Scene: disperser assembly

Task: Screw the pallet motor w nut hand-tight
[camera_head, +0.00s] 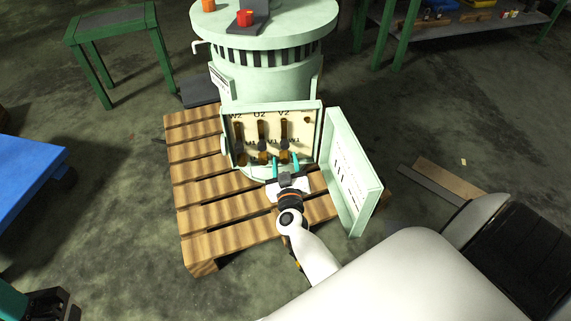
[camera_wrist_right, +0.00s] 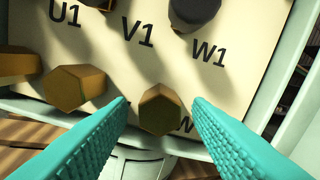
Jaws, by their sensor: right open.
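The motor's open terminal box (camera_head: 229,135) shows dark and brass-coloured terminals under the labels W2, U2 and V2. My right gripper (camera_head: 285,158) is at the box's lower right part, with its two teal fingers apart. In the right wrist view, a brass hex nut (camera_wrist_right: 160,108) sits between the open fingers, below the labels V1 and W1. A gap shows on both sides of it. A partly hidden W is printed beside it. Another brass nut (camera_wrist_right: 75,88) lies left of the left finger. A teal and black part at the head view's lower left may be my left gripper (camera_head: 40,304).
The pale green motor (camera_head: 265,75) stands on a wooden pallet (camera_head: 205,220). The box's cover (camera_head: 350,175) stands open to the right of my right gripper. A blue table (camera_head: 25,185) is at the left. A green stool (camera_head: 112,30) is behind.

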